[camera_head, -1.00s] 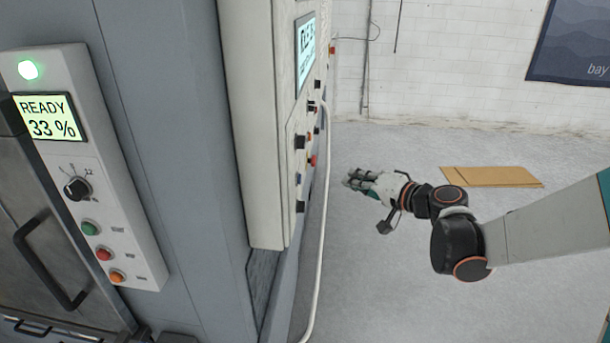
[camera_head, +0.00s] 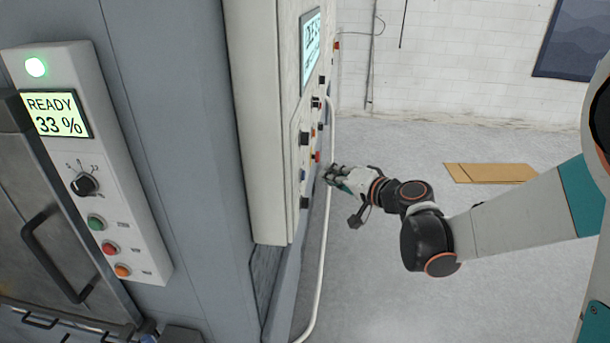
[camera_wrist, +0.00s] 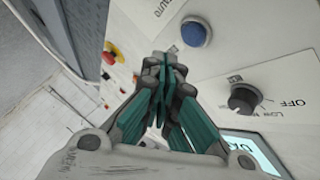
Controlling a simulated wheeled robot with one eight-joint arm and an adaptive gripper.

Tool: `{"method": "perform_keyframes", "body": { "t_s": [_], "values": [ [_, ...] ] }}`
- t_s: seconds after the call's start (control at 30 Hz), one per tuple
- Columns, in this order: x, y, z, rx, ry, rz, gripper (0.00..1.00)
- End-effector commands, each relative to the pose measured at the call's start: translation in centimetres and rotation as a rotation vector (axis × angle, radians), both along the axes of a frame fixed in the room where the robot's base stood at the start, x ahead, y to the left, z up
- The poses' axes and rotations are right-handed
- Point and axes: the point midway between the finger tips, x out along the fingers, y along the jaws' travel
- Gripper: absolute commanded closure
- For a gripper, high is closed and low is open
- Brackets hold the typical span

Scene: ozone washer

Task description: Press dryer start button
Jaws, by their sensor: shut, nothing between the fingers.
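No dryer label or start label is readable, so I cannot tell which button is the dryer start. My gripper (camera_head: 332,176) is shut and empty, pointing left at the side control panel (camera_head: 268,130) of the tall grey machine. In the wrist view its closed fingertips (camera_wrist: 165,65) are near the panel face, with a blue button (camera_wrist: 196,32) just above right. Contact is not clear. A black knob (camera_wrist: 243,98) marked OFF and LOW lies to the right. The left panel has a green button (camera_head: 96,223), a red button (camera_head: 109,248) and an orange button (camera_head: 122,270).
The left panel's screen (camera_head: 56,113) reads READY 33 %, under a lit green lamp (camera_head: 36,67). A red button on yellow (camera_wrist: 113,55) is left of the fingertips. A pale pipe (camera_head: 325,240) runs down beside the side panel. Cardboard (camera_head: 490,173) lies on the otherwise open floor.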

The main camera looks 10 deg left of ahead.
Motion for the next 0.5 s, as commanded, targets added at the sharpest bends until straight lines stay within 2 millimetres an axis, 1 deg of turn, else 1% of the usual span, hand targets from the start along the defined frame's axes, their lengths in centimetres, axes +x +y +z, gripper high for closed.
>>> {"method": "perform_keyframes", "body": {
  "t_s": [0.1, 0.2, 0.5],
  "values": [
    [0.0, 1.1, -0.1, 0.000, 0.001, 0.002, 1.00],
    [0.1, 1.6, -0.1, -0.001, 0.000, 0.001, 1.00],
    [0.1, 1.9, 0.0, 0.000, 0.000, 0.000, 1.00]
  ]
}}
